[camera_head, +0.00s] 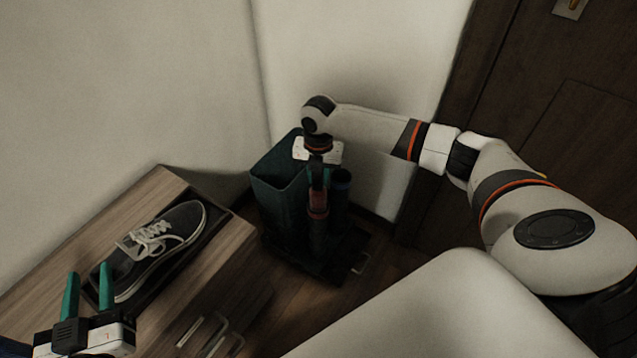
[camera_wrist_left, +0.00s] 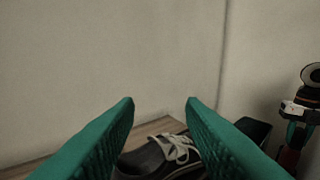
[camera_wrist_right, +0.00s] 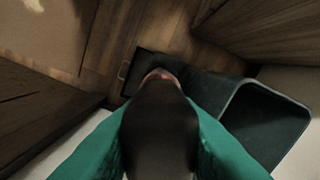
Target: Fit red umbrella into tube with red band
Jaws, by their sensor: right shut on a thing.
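My right gripper (camera_head: 319,178) points down and is shut on the dark handle (camera_wrist_right: 160,125) of the red umbrella (camera_head: 318,198). The umbrella is upright, and its red part shows below the fingers. A dark tube (camera_head: 317,240) with a reddish band near its top stands directly below it in the head view. I cannot tell how far the umbrella's lower end is inside the tube. In the right wrist view the handle hides the tube, and only a bit of red (camera_wrist_right: 160,75) shows beyond. My left gripper (camera_head: 88,290) is open and empty near the shoe.
A second dark tube (camera_head: 341,188) with a bluish rim stands just right of the umbrella. A large teal bin (camera_head: 275,192) stands to the left. A dark base with a wire handle (camera_head: 360,264) lies beneath. A sneaker (camera_head: 165,237) sits on the wooden cabinet (camera_head: 150,190) at left. Walls are close behind.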

